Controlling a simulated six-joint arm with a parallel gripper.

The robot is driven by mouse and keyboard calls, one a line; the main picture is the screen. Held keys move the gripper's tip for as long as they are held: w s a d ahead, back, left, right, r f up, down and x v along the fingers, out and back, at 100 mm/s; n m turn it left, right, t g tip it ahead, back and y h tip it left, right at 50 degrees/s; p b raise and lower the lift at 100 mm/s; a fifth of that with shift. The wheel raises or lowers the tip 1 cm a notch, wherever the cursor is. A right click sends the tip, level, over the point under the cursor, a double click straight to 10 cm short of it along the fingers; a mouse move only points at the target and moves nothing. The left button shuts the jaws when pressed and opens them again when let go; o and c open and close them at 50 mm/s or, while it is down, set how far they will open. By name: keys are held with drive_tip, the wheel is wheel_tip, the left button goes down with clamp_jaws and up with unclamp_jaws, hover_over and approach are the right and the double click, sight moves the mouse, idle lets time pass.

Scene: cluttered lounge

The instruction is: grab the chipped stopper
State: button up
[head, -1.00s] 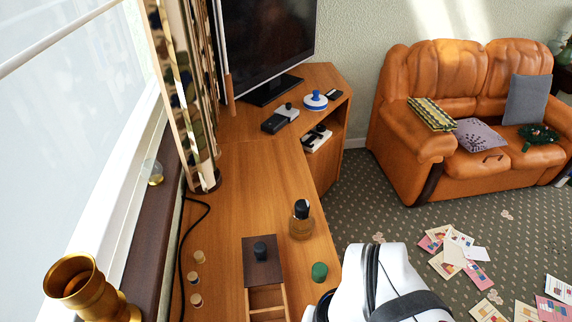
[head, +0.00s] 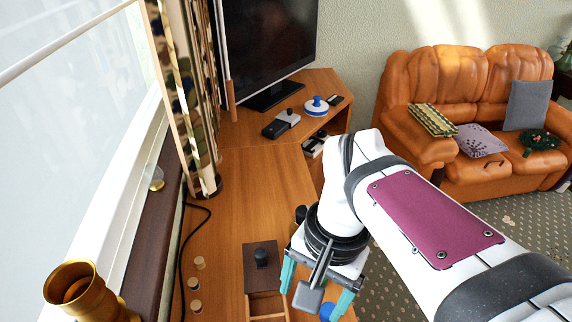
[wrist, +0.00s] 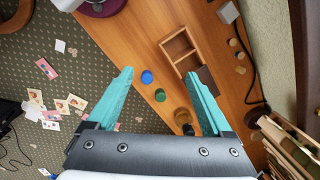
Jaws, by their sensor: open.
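No stopper shows a chip that I can make out. A blue stopper (wrist: 147,77) and a green stopper (wrist: 160,95) stand on the wooden desk, both between my open fingers in the wrist view. The blue one (head: 327,311) partly shows under my gripper in the head view; the green one is hidden there. A black stopper (head: 261,257) sits on the dark lid of a small box. Several corks (head: 196,283) stand left of the box. My gripper (head: 310,304) is open and empty above the desk, with teal fingers; it also shows in the wrist view (wrist: 160,73).
The small box (wrist: 180,48) has an open compartment. A glass bottle with a black cap (head: 301,214) stands close behind my gripper. A brass cup (head: 75,285) is at the lower left, and a black cable (head: 186,240) runs along the desk. The desk's middle (head: 250,190) is clear.

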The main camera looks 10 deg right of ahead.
drive_tip(key=w+d+r+m, duration=0.1)
drive_tip(key=w+r+m, duration=0.1)
drive_tip(key=w, duration=0.6)
drive_tip(key=w+d+r+m, duration=0.1)
drive_tip(key=w+r+m, duration=0.1)
drive_tip(key=w, duration=0.6)
drive_tip(key=m+h, duration=0.1)
drive_tip(key=m, duration=0.5)
hover_over(303, 209)
wheel_tip(303, 209, down, 5)
wheel_tip(303, 209, down, 15)
drive_tip(key=shift+s+r, duration=0.1)
clamp_jaws()
